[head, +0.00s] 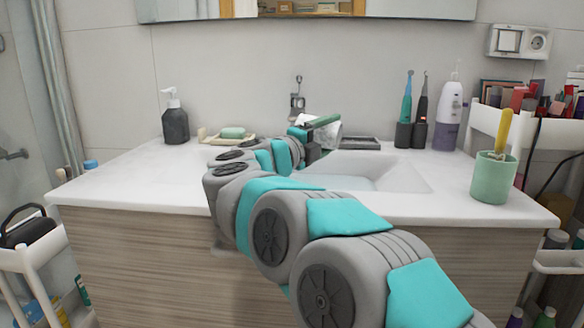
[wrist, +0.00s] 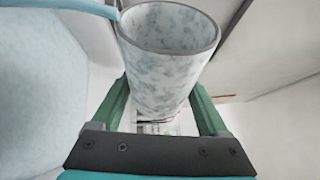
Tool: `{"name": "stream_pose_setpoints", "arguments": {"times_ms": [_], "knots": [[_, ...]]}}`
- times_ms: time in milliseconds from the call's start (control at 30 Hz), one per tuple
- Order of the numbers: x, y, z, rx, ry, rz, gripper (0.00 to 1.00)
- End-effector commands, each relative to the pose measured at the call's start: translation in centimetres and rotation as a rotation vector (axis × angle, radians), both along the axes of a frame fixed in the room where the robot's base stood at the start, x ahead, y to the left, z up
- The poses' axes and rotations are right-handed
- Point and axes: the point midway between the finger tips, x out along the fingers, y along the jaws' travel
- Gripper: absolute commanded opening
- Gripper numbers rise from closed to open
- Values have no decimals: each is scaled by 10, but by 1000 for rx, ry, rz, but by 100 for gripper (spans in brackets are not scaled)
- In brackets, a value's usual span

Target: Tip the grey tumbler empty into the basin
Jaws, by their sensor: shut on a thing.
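The grey tumbler (wrist: 165,75) is pale with a mottled grey-blue pattern and a darker grey rim. It stands between the two green fingers of my gripper (wrist: 162,100) in the wrist view. Its mouth faces the top of that view; part of the inner wall shows and nothing is seen in it, but the bottom is hidden. In the head view my gripper (head: 320,132) is at the back left of the white basin (head: 395,172), near its rim. Only a pale part of the tumbler (head: 330,135) shows there, behind a green finger; its tilt is unclear.
A faucet (head: 297,100) stands behind my gripper. A dark soap dispenser (head: 174,118) and soap dish (head: 228,135) are on the left. Toothbrushes (head: 406,100) and a white flosser (head: 450,115) stand at the back right. A green cup (head: 493,178) stands near the right edge.

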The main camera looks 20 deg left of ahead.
Motion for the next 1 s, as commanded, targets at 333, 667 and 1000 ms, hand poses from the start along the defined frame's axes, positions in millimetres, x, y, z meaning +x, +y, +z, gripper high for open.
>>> {"name": "stream_pose_setpoints", "arguments": {"times_ms": [333,667,1000], "knots": [[0,1,3,-42,1,-1,3],[0,2,6,-85,3,0,3],[0,5,12,-167,4,0,3]]}}
